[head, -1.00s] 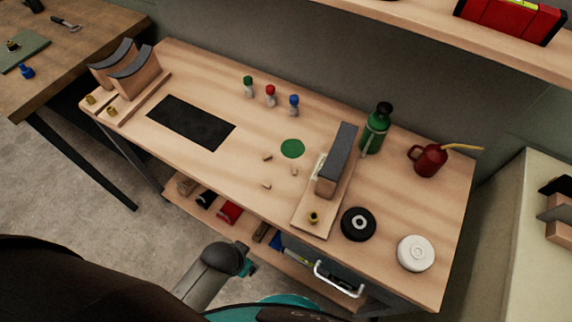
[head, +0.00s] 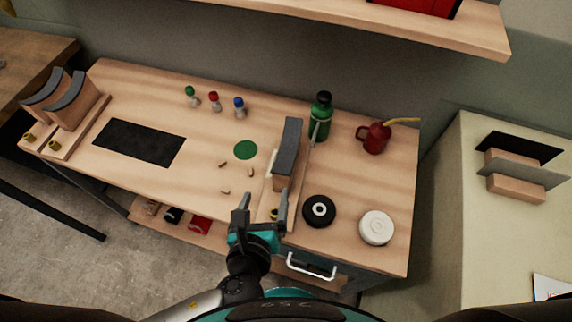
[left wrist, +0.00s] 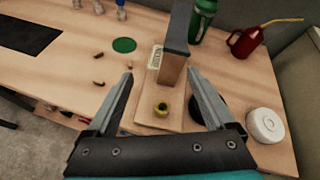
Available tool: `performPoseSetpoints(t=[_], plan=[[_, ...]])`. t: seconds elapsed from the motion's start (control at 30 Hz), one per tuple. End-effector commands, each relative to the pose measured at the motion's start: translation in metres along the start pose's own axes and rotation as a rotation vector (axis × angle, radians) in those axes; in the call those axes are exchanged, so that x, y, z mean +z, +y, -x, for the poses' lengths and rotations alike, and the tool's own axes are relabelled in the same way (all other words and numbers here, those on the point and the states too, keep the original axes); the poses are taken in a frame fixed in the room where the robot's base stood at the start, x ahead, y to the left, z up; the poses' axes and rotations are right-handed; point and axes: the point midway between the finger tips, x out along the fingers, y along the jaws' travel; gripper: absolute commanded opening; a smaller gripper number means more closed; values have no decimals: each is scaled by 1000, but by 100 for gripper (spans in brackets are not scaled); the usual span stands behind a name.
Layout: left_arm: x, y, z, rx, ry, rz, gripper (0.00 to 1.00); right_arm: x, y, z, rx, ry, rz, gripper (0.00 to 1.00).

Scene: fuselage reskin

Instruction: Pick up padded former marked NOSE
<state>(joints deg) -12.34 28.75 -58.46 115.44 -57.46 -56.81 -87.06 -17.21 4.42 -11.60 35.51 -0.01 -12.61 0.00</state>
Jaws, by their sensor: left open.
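A padded former (head: 287,152) with a dark grey pad over a wooden body stands upright on a wooden board on the bench. It also shows at the top of the left wrist view (left wrist: 174,62). A pale label (left wrist: 155,58) lies beside its foot; I cannot read the lettering. A brass knob (left wrist: 161,108) sits at the board's near end. My left gripper (head: 263,198) is open and empty, over the near bench edge, short of the former. In the left wrist view, its fingers (left wrist: 160,73) frame the board. My right gripper is out of view.
Two more padded formers (head: 67,98) stand at the bench's left end. A green bottle (head: 320,117), red oil can (head: 375,137), black roll (head: 319,211) and white roll (head: 377,228) are right of the board. Small pegs and a green disc (head: 245,150) lie left.

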Motion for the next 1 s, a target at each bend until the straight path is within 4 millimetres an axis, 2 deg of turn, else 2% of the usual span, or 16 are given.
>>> performPoseSetpoints(t=[0.1, 0.27, 0.63, 1.0], plan=[[2, -13, 10, -65, -44, -200, 88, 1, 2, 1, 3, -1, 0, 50], [3, -21, 6, -97, -71, -302, 88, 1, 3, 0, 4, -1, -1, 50], [7, -28, -67, -95, -72, -301, 88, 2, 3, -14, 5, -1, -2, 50], [12, -30, -100, -94, -71, -300, 88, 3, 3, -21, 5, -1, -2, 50]])
